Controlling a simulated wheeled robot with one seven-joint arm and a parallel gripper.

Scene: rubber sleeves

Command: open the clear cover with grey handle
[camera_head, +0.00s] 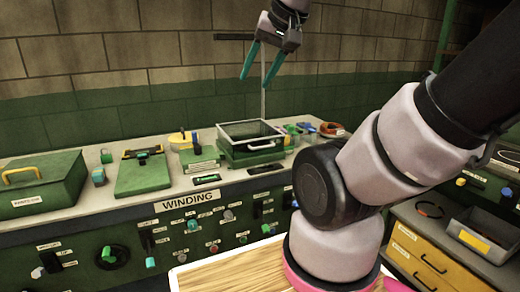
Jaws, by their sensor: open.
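A green box with a yellow handle (45,180) is on the left, beside a green clipboard-like plate (142,173). Small items stand either side of the cover. A WINDING control panel (190,230) with knobs faces me. A grey bin (495,235) is at right.

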